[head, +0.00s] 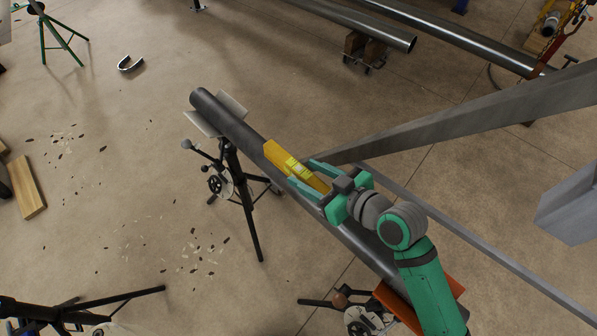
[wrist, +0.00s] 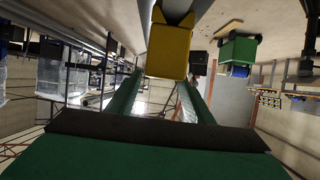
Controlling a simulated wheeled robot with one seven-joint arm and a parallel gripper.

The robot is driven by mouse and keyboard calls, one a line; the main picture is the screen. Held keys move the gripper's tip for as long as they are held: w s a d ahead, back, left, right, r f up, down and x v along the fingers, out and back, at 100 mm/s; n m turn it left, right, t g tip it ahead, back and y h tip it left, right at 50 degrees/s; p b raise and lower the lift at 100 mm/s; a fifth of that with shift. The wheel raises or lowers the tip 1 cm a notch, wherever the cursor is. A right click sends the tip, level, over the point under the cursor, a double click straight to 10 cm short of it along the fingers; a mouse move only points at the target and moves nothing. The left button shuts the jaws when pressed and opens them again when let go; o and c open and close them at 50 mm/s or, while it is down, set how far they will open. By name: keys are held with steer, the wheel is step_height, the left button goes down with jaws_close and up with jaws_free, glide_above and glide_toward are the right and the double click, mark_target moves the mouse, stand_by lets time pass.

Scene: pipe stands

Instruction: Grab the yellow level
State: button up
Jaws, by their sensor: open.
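The yellow level (head: 289,163) lies lengthwise on top of a dark grey pipe (head: 235,128) in the head view. My green gripper (head: 302,172) is at the level's near end, with its open fingers on either side of it. In the wrist view the yellow level (wrist: 168,50) shows end-on at the top middle, between the two green fingers (wrist: 157,92). I cannot tell whether either finger touches it. My gripper and wrist hide part of the pipe and the level's near end.
A black tripod stand (head: 238,185) holds up the pipe's far end; another stand (head: 362,318) is near the bottom. A grey steel beam (head: 470,112) crosses at the right. More pipes (head: 380,28) lie at the back.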

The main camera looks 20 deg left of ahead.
mark_target(299, 168)
steer(key=shift+x, duration=2.35)
steer(key=shift+w+r, duration=0.1)
steer(key=shift+w, duration=0.05)
jaws_close()
